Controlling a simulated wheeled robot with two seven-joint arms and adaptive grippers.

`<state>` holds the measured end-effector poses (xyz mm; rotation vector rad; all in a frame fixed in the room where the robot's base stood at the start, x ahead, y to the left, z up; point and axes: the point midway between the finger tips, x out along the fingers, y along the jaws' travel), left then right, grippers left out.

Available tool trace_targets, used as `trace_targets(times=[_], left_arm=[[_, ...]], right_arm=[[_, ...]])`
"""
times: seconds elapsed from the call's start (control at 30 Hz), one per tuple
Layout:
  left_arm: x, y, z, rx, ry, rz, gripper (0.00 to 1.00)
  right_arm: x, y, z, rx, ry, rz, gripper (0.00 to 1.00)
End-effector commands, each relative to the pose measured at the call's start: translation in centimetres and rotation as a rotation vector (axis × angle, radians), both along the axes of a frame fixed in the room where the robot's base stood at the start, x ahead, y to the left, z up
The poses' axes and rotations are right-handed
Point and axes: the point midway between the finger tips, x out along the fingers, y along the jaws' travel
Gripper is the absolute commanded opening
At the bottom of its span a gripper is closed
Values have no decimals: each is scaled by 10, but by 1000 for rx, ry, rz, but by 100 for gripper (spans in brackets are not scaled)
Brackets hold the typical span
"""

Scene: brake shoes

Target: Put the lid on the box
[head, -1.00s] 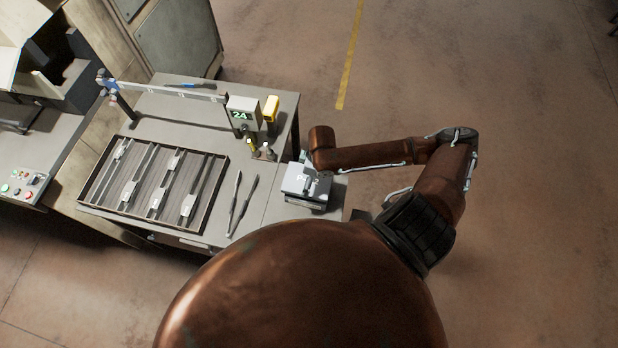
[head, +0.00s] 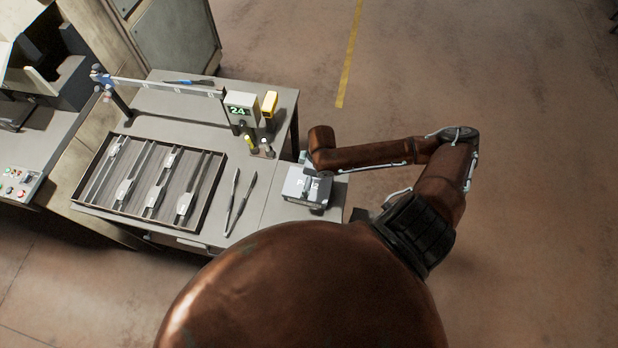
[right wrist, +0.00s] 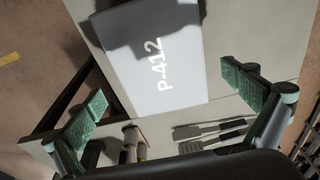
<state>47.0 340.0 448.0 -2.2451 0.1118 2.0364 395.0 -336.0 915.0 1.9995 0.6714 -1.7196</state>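A light grey box (head: 294,188) sits at the right end of the bench, below my right forearm. In the right wrist view, a flat grey surface marked "P-412" (right wrist: 150,75) looks like its lid or top, with a dark shadow across its far part. I cannot tell whether the lid is fully seated. My right gripper (right wrist: 168,108) is open, its two green-padded fingers wide apart, with nothing between the tips. It is over the box and seems clear of it; in the head view it is small and partly hidden by the arm. My left gripper is out of view.
A dark-framed tray (head: 208,206) with several metal parts lies on the left of the bench. Two dark slim tools (head: 240,203) lie between tray and box. A display reading 24 (head: 240,108) and a yellow device (head: 269,104) stand behind. Open floor lies to the right.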

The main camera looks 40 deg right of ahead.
Motion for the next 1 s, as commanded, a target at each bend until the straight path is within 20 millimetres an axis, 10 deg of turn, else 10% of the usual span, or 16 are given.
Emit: trace_targets(times=[0.27,1.0], left_arm=[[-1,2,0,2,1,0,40],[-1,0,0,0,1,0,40]], right_arm=[[-1,-1,6,0,0,0,100],[-14,-11,117,0,0,0,100]])
